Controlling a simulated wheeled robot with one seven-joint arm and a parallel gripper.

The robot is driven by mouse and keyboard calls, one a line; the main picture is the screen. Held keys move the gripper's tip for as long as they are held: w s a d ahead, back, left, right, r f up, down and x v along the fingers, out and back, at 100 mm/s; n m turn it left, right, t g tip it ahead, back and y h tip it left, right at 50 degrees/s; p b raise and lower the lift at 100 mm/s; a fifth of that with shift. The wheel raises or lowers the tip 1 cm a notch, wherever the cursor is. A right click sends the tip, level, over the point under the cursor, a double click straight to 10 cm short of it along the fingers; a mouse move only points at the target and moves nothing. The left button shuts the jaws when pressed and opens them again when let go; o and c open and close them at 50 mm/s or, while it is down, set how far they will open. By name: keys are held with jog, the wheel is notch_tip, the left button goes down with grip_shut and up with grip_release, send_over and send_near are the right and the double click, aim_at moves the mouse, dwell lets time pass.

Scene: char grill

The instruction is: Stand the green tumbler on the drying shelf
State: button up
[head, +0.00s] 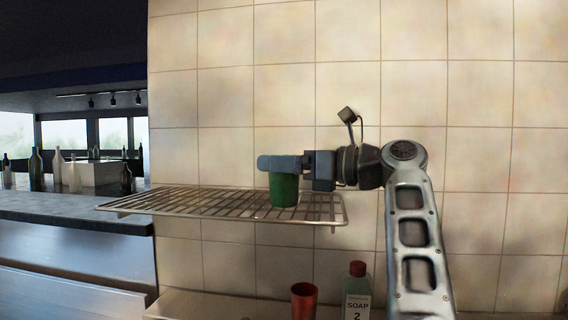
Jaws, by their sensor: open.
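The green tumbler (284,191) stands upright on the wire drying shelf (185,203), toward the shelf's right part. My gripper (277,163) reaches in from the right at the height of the tumbler's top. Its fingers lie across the rim in this view and hide the top of the tumbler. The jaws are open, and only the near finger shows clearly. I cannot tell whether a finger touches the tumbler.
Below the shelf, a red cup (303,301) and a soap bottle (357,292) stand on a lower ledge. A tiled wall (450,110) is behind. The shelf's left part is empty. Several bottles stand on a counter (75,207) at the far left.

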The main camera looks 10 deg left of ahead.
jog(key=shift+r, duration=0.2)
jog(key=b+v, duration=0.2)
jog(key=v, duration=1)
jog(key=shift+b, duration=0.3)
